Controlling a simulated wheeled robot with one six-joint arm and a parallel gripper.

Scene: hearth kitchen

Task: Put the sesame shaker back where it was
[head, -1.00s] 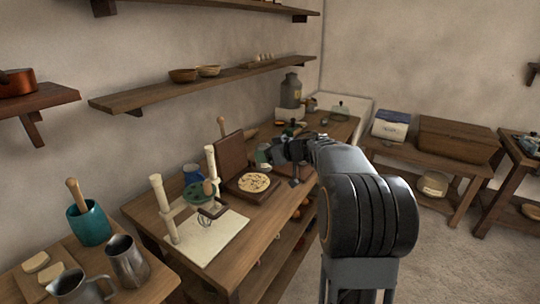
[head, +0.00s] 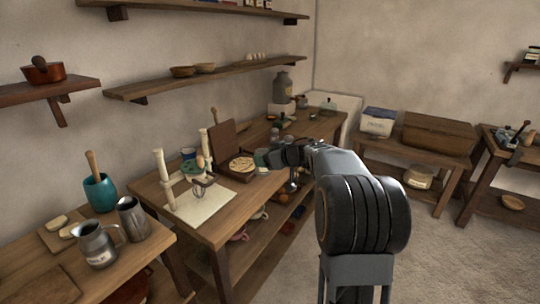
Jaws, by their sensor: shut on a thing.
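My gripper (head: 270,158) reaches out over the long wooden workbench (head: 225,228), close to the right of the flatbread. It is shut on a small grey-green thing (head: 260,158), which I take to be the sesame shaker; its far details are too small to read. The shaker looks roughly upright, and my arm hides part of it and the bench behind. A round flatbread (head: 241,164) lies on the open wooden press (head: 222,142), whose lid stands up behind it.
A white-posted stand with a whisk (head: 203,189) stands on a pale sheet (head: 205,208) left of the press. A milk can (head: 281,88) and several small items stand at the bench's far end. The front-left table holds pitchers (head: 97,244) and a teal crock (head: 100,193). Floor at right is clear.

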